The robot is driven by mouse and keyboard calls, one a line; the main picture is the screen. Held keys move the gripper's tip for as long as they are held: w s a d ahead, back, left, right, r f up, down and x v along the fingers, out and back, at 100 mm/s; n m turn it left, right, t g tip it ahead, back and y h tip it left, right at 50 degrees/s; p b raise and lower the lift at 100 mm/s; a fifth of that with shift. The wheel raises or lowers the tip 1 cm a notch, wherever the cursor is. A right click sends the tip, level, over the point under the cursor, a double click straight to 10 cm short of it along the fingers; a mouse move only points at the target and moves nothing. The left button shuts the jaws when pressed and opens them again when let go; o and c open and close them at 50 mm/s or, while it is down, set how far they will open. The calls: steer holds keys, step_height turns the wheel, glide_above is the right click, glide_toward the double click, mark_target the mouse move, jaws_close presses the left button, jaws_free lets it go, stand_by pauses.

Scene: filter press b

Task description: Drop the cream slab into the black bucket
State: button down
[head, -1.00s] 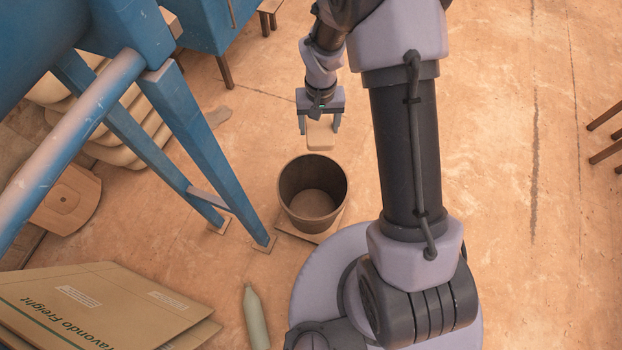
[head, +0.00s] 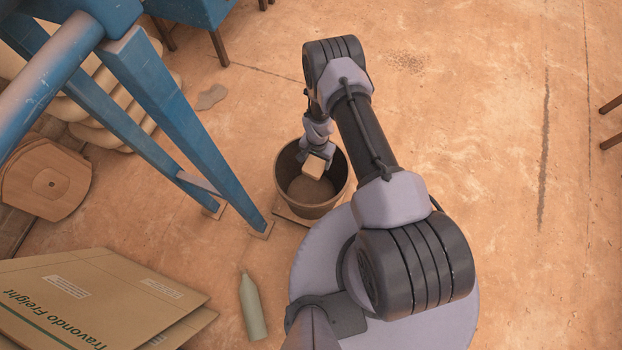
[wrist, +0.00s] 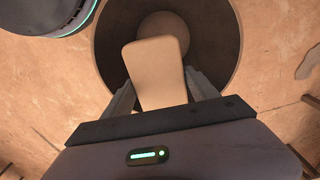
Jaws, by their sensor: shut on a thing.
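The cream slab (head: 314,167) is held between the fingers of my gripper (head: 318,158), over the mouth of the black bucket (head: 283,180). In the wrist view the slab (wrist: 156,72) stands out from between the two fingers of my gripper (wrist: 163,92). The bucket (wrist: 229,45) lies behind it there, with its round mouth open and its rim all around the slab's far end. The bucket looks dark brown-black and empty inside where I can see. The slab hides part of the bucket's floor. I cannot tell exactly how high the slab is above the rim.
The bucket stands on a flat board (head: 288,215) beside my base. Blue frame legs (head: 185,130) stand to its left. A green bottle (head: 252,307) and cardboard sheets (head: 90,300) lie at the lower left.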

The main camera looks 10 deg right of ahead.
step_height(320, 180, down, 6)
steer(key=b, duration=0.4)
steer(key=shift+r, duration=0.2)
steer(key=shift+c, duration=0.8)
jaws_free()
step_height(320, 180, up, 18)
steer(key=p, duration=0.7)
steer(key=shift+f+p, duration=0.25)
steer(key=shift+p, duration=0.15)
